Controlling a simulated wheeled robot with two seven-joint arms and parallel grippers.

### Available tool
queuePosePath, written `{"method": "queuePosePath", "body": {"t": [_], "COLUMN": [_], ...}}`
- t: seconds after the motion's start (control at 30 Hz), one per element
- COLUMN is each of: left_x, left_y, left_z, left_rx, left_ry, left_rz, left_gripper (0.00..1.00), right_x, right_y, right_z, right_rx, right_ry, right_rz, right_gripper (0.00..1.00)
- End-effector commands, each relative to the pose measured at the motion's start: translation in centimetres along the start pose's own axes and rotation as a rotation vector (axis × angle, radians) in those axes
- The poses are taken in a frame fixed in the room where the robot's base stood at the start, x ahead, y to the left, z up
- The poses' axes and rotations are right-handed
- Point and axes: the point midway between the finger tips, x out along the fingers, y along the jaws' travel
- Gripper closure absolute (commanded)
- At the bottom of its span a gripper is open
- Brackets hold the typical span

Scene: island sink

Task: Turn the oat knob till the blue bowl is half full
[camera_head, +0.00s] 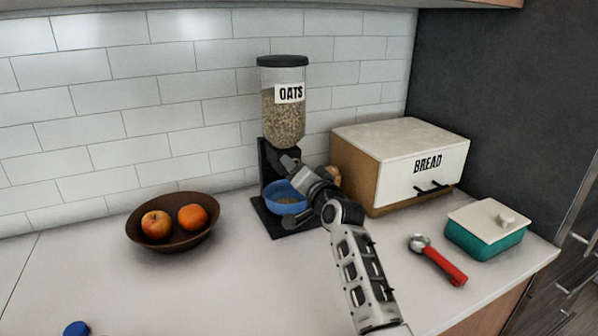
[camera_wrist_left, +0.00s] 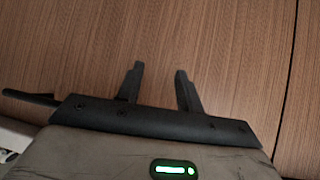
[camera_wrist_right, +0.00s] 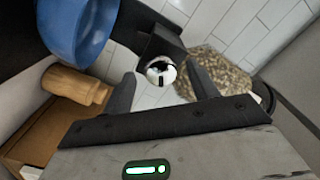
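The oat dispenser (camera_head: 283,115) stands against the tiled wall, its clear hopper mostly filled with oats. The bowl also shows in the right wrist view (camera_wrist_right: 82,25). There, a round silver knob (camera_wrist_right: 161,71) lies between the spread fingers of my right gripper (camera_wrist_right: 158,82), with gaps visible on both sides. My left gripper (camera_wrist_left: 157,82) is open and empty in front of brown wood panels, outside the head view.
A wooden bowl (camera_head: 172,243) with fruit stands left. A bread box (camera_head: 385,160) stands close to the right of the dispenser, with a wooden object (camera_wrist_right: 75,85) nearby. A red-handled scoop (camera_head: 440,262) and a teal dish (camera_head: 485,235) lie right. The front-left counter is mostly clear.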

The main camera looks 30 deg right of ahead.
Motion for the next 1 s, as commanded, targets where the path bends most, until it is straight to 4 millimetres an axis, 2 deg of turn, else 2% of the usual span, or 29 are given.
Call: {"method": "queuePosePath", "body": {"t": [0.23,0.37,0.8,1.0], "left_x": [0.0,0.2,0.7,0.8], "left_y": [0.0,0.1,0.3,0.4], "left_z": [0.1,0.3,0.6,0.2], "left_rx": [0.000,0.000,-0.001,0.000], "left_ry": [-0.001,-0.001,0.004,0.015], "left_rz": [0.001,0.001,0.008,0.011], "left_gripper": [0.64,0.64,0.64,0.64], "right_x": [-0.3,-1.7,-11.8,-14.9], "right_y": [0.0,0.1,0.2,0.1], "right_z": [-0.1,0.0,0.1,0.1], "right_rx": [0.000,0.000,-0.001,-0.001], "right_ry": [0.002,0.003,0.002,0.001], "right_rz": [-0.001,-0.001,0.001,0.001], "right_gripper": [0.41,0.41,0.41,0.41]}}
